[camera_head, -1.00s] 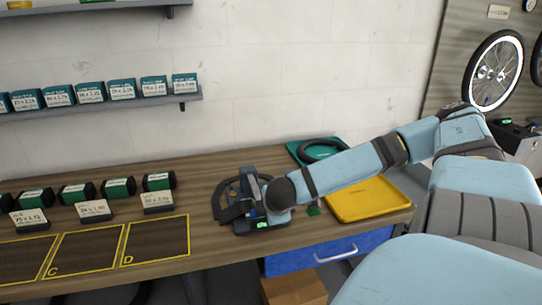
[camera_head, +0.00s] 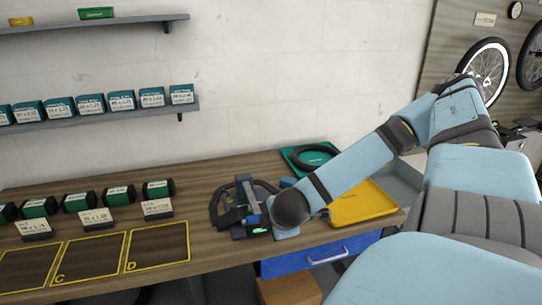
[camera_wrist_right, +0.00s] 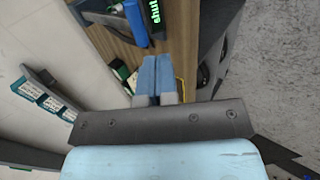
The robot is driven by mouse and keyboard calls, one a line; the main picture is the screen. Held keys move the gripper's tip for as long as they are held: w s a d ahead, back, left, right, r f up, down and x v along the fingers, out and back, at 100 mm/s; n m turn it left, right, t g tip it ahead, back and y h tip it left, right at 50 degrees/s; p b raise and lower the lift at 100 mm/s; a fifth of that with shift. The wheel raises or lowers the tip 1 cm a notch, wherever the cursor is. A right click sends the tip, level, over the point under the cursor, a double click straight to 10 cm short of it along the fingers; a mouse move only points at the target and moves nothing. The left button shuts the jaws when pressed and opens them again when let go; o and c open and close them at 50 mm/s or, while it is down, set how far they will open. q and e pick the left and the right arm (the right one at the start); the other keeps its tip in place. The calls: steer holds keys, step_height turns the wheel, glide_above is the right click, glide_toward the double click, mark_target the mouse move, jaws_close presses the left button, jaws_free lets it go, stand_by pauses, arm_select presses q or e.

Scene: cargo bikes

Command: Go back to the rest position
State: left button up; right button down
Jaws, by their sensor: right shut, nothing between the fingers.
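My right arm comes in from the right in the head view, its dark round wrist (camera_head: 290,208) just right of a dark device with a green display (camera_head: 244,222) on the bench. The wrist hides most of the gripper there. In the right wrist view my right gripper (camera_wrist_right: 155,62) shows two blue fingers pressed together with nothing between them. The green display (camera_wrist_right: 154,11) shows at the top of that view, beyond the fingertips. I cannot tell how far above the bench the fingers are. My left gripper is in neither view.
The wooden bench (camera_head: 200,262) holds a yellow tray (camera_head: 362,203) and a green tray with a black tyre (camera_head: 312,156). Dark marked pads (camera_head: 158,246) and several boxed rolls lie at left. A shelf of boxes (camera_head: 120,112) runs along the wall. A blue drawer (camera_head: 318,254) is below.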

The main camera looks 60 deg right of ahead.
steer(key=shift+s+a+r, duration=0.25)
steer(key=shift+s+a, duration=0.1)
stand_by(0.3)
steer(key=s+a+f+m+t+y+p, duration=0.1)
steer(key=a+f+m+y+p, duration=0.1)
steer(key=a+f, duration=0.4)
steer(key=s+a+f+m+t+y+p, duration=0.2)
steer(key=a+f, duration=0.3)
steer(key=a, duration=0.8)
steer(key=s+a+f+m+t+y+p, duration=0.1)
steer(key=a+f+m+t+y+p, duration=0.1)
steer(key=a+f, duration=0.4)
steer(key=a+m+y+p, duration=0.1)
steer(key=a+y+p, duration=0.1)
steer(key=a, duration=0.2)
steer(key=shift+s+a+f, duration=0.2)
steer(key=shift+a+f, duration=0.1)
steer(key=shift+a, duration=0.05)
